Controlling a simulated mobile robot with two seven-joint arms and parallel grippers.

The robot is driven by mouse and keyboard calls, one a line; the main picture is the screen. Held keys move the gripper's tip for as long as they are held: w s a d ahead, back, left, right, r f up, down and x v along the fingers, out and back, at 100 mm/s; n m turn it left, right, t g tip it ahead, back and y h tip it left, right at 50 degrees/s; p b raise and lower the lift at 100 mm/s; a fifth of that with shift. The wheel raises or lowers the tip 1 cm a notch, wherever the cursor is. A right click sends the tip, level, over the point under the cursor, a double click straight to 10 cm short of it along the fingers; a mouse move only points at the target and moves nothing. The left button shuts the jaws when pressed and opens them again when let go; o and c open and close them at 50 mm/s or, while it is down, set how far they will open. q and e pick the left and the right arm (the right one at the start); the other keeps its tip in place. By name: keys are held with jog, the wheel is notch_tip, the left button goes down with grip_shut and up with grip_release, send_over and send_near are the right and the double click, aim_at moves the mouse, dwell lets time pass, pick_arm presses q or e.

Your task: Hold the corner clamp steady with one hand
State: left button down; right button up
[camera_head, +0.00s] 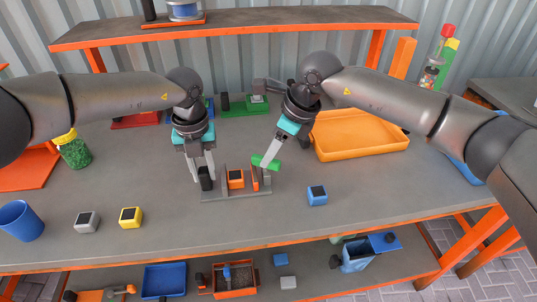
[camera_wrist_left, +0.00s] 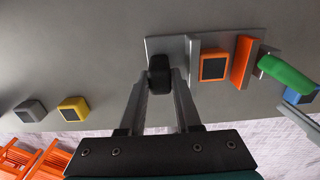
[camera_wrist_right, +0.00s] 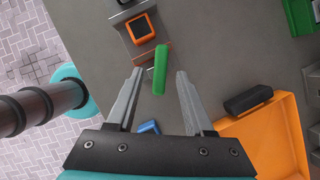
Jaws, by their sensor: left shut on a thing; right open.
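A clamp-like fixture sits on the grey table, with a flat grey base (camera_head: 222,196), an upright orange plate (camera_head: 254,177) and a green bar handle (camera_head: 273,164) at its right end. An orange block with a dark top (camera_head: 236,179) sits on the base, between a grey upright and the orange plate. My left gripper (camera_head: 201,180) is shut on the black knob (camera_wrist_left: 159,70) at the left end of the fixture. My right gripper (camera_wrist_right: 160,72) is open at the green handle, which shows between its fingers in the right wrist view (camera_wrist_right: 160,68); contact cannot be told.
A blue block (camera_head: 317,195) stands right of the fixture. Yellow (camera_head: 130,217) and grey (camera_head: 87,221) blocks and a blue cup (camera_head: 20,221) are at left. An orange tray (camera_head: 360,137) lies behind my right gripper. The front table is mostly clear.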

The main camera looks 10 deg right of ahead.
jog(key=v, duration=0.9)
jog(key=shift+r, duration=0.3)
jog(key=shift+d, duration=0.1)
pick_arm(q)
jog(key=c, duration=0.5)
grip_release()
notch_tip(320, 180, up, 18)
jog(key=p, duration=0.4)
jog(key=shift+r+p, duration=0.25)
jog(key=shift+p, duration=0.1)
pick_arm(e)
notch_tip(320, 180, up, 5)
jog(key=shift+f, duration=0.15)
